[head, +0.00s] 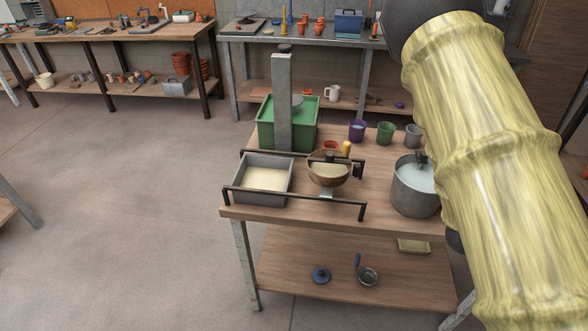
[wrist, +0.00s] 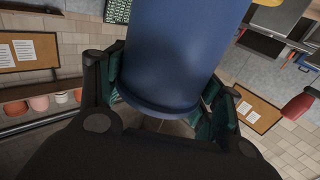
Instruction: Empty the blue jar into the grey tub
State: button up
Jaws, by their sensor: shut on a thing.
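A blue jar (wrist: 185,45) fills the upper middle of the wrist view. My gripper (wrist: 165,92) is shut on it, with dark green finger pads on both sides. The jar's rounded bottom or rim edge faces the wrist camera; its contents are hidden. The jar and gripper do not show in the head view, where my yellow-covered arm fills the right side. The grey tub (head: 256,200) is rectangular and open, at the front left of the wooden table. A flat cream-coloured layer lies inside it.
On the table (head: 300,214), black rails run around the tub and a brown bowl (head: 328,181). A grey post (head: 282,105) and green bin (head: 308,127) stand behind. A grey pot (head: 414,200) and several cups stand right. Open floor lies left.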

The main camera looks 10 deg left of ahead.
jog(key=w+a+r+n+t+y, duration=0.15)
jog(key=w+r, duration=0.25)
jog(key=w, duration=0.5)
jog(key=w+a+r+n+t+y, duration=0.1)
jog(key=w+a+r+y, duration=0.1)
jog(key=w+r, duration=0.45)
jog(key=w+a+r+n+t+y, duration=0.1)
jog(key=w+a+n+y, duration=0.15)
jog(key=w+a, duration=0.35)
jog(key=w+a+n+t+y, duration=0.1)
jog(key=w+a+n+y, duration=0.2)
jog(key=a, duration=0.6)
jog(key=s+a+n+g+y, duration=0.25)
jog(key=a+y, duration=0.25)
jog(key=a, duration=0.6)
jog(key=s+a+n+g+y, duration=0.1)
jog(key=a+n+y, duration=0.3)
jog(key=a, duration=0.7)
jog(key=s+a+n+g+y, duration=0.1)
jog(key=s+a+n+y, duration=0.1)
jog(key=a+y, duration=0.65)
jog(key=s+a+n+g, duration=0.4)
jog(key=s+a, duration=0.4)
jog(key=a, duration=0.1)
jog(key=s+d+f+g+y, duration=0.1)
jog(key=s+d+f, duration=0.1)
jog(key=s+f, duration=0.3)
jog(key=shift+s+d+f+g, duration=0.25)
jog(key=shift+s+g, duration=0.15)
jog(key=shift+s, duration=0.9)
